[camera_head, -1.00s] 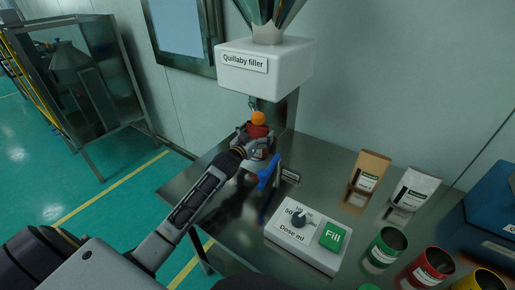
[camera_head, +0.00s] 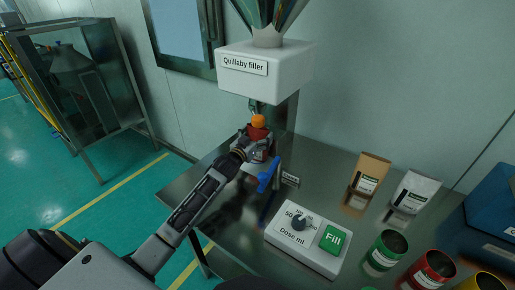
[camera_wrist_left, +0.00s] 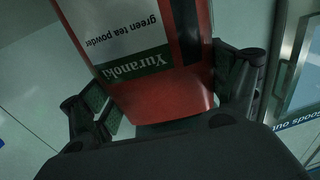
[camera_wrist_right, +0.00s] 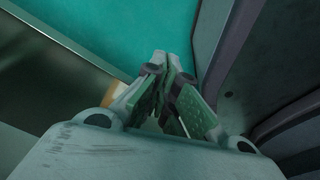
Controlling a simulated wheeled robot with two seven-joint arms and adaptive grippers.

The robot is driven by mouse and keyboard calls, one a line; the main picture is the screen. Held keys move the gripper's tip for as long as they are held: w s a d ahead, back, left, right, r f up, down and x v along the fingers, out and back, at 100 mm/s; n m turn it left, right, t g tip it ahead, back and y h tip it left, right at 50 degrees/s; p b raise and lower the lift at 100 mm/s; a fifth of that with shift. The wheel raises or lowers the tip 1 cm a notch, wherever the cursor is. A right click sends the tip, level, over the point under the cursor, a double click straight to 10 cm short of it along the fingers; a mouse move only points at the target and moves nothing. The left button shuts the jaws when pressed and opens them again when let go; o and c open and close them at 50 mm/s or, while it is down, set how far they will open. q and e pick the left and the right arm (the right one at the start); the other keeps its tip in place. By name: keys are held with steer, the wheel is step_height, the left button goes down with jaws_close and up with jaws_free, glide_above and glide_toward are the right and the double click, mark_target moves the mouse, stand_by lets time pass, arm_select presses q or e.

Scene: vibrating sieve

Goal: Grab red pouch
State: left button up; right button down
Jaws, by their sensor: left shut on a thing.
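The red pouch (camera_head: 258,131) has an orange cap (camera_head: 258,121) and stands upright below the white Quillaby filler (camera_head: 264,68). In the left wrist view the red pouch (camera_wrist_left: 170,95) fills the space between the fingers, with an upside-down white and green "Yuranoki green tea powder" label. My left gripper (camera_head: 255,146) is shut on it. The pouch's lower end is partly hidden by the gripper. My right gripper (camera_wrist_right: 168,62) is out of the head view; in its wrist view the fingertips meet with nothing between them.
A white dose box (camera_head: 305,244) with a green Fill button sits nearer on the metal table (camera_head: 345,205). Brown (camera_head: 371,170) and white (camera_head: 416,188) pouches and several open cans stand at the right.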

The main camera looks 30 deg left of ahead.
arm_select(q)
steer(key=shift+r, duration=1.9)
steer(key=shift+s+f, duration=0.2)
steer(key=shift+s, duration=0.1)
steer(key=s, duration=1.7)
steer(key=shift+s+a, duration=0.2)
steer(key=shift+a, duration=0.2)
